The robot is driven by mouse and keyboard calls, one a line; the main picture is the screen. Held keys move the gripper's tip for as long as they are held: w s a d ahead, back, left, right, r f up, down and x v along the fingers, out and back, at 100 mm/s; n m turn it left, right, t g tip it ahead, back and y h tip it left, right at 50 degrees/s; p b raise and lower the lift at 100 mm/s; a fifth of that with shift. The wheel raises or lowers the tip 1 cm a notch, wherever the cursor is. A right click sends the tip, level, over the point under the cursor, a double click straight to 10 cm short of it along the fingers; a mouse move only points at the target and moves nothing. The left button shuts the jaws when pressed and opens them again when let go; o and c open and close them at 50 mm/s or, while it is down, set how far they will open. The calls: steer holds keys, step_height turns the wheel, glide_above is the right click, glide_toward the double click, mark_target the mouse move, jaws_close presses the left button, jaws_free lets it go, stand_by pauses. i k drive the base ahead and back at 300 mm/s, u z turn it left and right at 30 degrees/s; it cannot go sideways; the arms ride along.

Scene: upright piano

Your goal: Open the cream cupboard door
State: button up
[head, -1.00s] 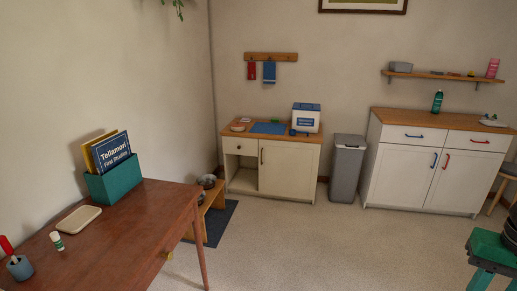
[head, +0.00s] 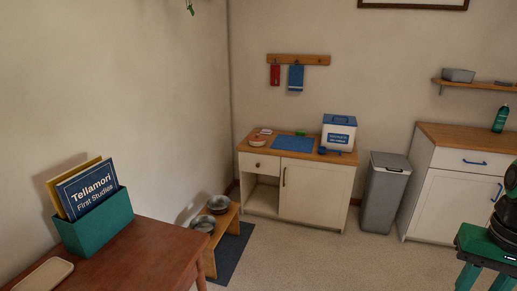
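The cream cupboard (head: 263,198) stands against the back wall, with a wooden top. Its cream door (head: 312,192) fills the right part of the front and looks shut. A dark upright handle (head: 284,177) sits near the door's upper left edge. To the left of the door are a small drawer (head: 256,164) with a round knob and an open compartment below it.
A brown table (head: 160,254) with a teal file box (head: 98,226) is near at the left. A low bench (head: 226,222) with metal bowls stands left of the cupboard. A grey bin (head: 383,195) stands to its right. The floor in front (head: 310,260) is clear.

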mark_target(315, 192)
steer(key=u, duration=0.05)
steer(key=i, duration=2.9)
steer(key=z, duration=0.05)
